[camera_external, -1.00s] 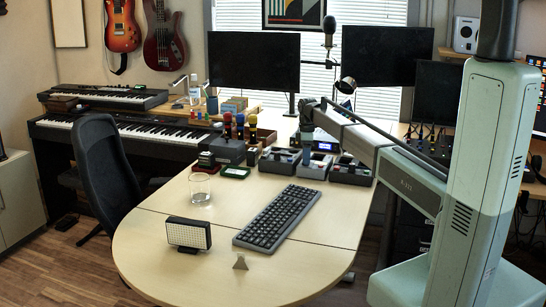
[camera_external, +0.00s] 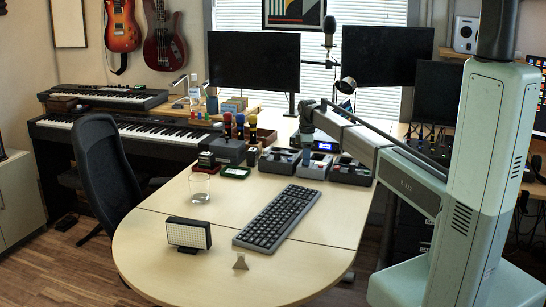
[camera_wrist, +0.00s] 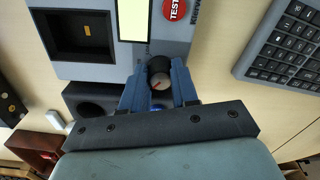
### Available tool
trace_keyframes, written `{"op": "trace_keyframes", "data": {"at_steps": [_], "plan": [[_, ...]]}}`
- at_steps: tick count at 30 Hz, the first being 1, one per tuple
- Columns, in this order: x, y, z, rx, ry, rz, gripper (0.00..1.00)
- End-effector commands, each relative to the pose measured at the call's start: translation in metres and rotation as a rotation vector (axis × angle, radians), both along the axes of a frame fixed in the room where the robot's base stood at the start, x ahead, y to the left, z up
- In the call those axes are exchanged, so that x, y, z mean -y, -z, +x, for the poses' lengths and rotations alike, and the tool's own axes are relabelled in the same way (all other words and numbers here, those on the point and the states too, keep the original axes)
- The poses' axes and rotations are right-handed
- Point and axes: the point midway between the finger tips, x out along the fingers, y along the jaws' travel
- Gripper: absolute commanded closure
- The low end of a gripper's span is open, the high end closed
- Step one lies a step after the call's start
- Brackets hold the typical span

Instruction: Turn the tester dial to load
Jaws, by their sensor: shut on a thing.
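The tester (camera_wrist: 108,56) is a grey box in the wrist view, with a pale display panel (camera_wrist: 132,18), a red round TEST label (camera_wrist: 175,8) and a dark square recess. Its dial (camera_wrist: 159,66) is a round black knob with a red pointer mark. My gripper (camera_wrist: 159,82) has its blue fingers on either side of the dial, shut on it. The pointer shows between the fingers, toward the lower left of the knob.
A black keyboard (camera_external: 275,218) lies in front of the devices. Bottles with coloured tops (camera_external: 239,125) stand left of the devices. The table's front is mostly clear.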

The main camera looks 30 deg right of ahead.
Motion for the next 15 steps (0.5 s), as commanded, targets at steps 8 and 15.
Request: {"op": "trace_keyframes", "data": {"at_steps": [8,15], "plan": [[-0.0001,-0.0001,-0.0004,-0.001,0.028,0.001,1.00],[-0.0002,0.0000,-0.0007,-0.001,0.153,0.001,1.00]]}}
